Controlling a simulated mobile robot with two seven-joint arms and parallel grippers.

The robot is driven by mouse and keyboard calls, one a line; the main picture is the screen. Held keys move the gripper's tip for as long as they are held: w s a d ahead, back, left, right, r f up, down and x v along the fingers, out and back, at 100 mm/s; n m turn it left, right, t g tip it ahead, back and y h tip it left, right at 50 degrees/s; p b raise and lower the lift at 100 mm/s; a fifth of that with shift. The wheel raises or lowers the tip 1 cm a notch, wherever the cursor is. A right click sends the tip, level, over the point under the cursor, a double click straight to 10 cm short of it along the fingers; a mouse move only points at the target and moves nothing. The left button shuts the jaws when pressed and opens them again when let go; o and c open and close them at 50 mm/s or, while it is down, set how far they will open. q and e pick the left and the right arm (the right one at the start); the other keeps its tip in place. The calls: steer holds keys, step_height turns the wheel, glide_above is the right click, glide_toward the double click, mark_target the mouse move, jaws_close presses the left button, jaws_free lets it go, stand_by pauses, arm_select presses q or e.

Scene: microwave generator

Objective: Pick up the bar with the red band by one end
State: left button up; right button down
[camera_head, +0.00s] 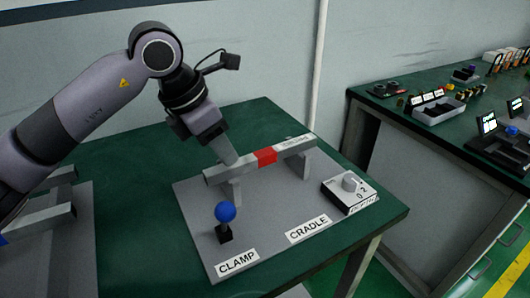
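The bar with the red band (264,156) lies across two grey uprights on a grey base plate on the green table. Its red band is near the middle, and a pale label shows on its right part. My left gripper (229,158) comes down from the upper left and is at the bar's left part, between its left end and the red band. The fingers look narrow and close together at the bar's far side or top. I cannot tell whether they touch or grip it. My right gripper is not in view.
A blue ball-topped lever (225,212) stands in front of the bar near the CLAMP label (237,262). The CRADLE label (309,228) and a grey box with a knob (349,190) are to the right. A second green bench (400,104) holds trays and devices.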

mark_target(265, 157)
arm_select(q)
steer(key=shift+x, duration=1.95)
jaws_close()
steer(key=shift+r, duration=0.1)
